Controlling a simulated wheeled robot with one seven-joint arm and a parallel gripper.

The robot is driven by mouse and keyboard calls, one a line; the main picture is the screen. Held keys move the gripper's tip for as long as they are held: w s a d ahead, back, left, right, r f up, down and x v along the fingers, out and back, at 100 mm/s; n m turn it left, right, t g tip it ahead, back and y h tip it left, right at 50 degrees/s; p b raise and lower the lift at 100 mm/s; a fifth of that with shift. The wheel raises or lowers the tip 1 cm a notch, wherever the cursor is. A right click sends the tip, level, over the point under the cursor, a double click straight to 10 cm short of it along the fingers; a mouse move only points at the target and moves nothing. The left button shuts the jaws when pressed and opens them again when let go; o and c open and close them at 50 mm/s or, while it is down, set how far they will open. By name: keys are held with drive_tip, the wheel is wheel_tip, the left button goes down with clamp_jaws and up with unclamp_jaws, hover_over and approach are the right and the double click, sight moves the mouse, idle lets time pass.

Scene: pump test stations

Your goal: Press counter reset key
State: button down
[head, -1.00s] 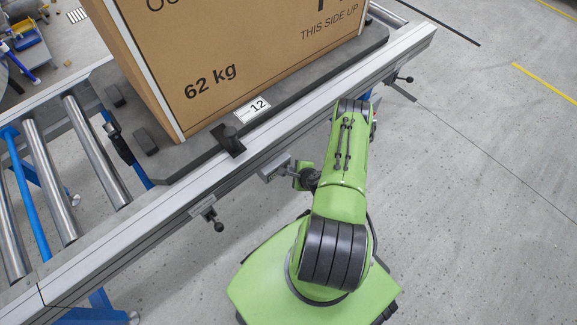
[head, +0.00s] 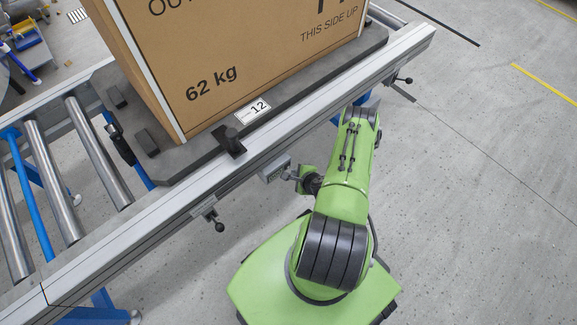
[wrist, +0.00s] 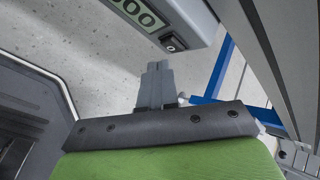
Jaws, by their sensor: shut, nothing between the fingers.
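The counter (wrist: 178,14) is a grey box with a digit display (wrist: 138,12) showing zeros, partly cut off by the top edge of the wrist view. Its reset key (wrist: 172,43) is a small dark key marked 0 at the end of the counter's face. In the head view the counter (head: 274,169) hangs on the near side of the conveyor rail. My gripper (wrist: 157,68) is shut and empty. In the wrist view its fingertips lie just below the key, with a visible gap in the picture. In the head view the fingertips are too small to make out beside the counter.
The conveyor rail (head: 330,108) runs diagonally behind the counter. A large carton (head: 240,60) marked 62 kg stands on a dark pallet (head: 190,158) there. Clamp knobs (head: 219,226) stick out from the rail. The floor on the right is clear.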

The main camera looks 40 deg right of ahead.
drive_tip(key=shift+s+d+p, duration=0.1)
drive_tip(key=shift+s+p, duration=1.6)
drive_tip(key=shift+s, duration=0.8)
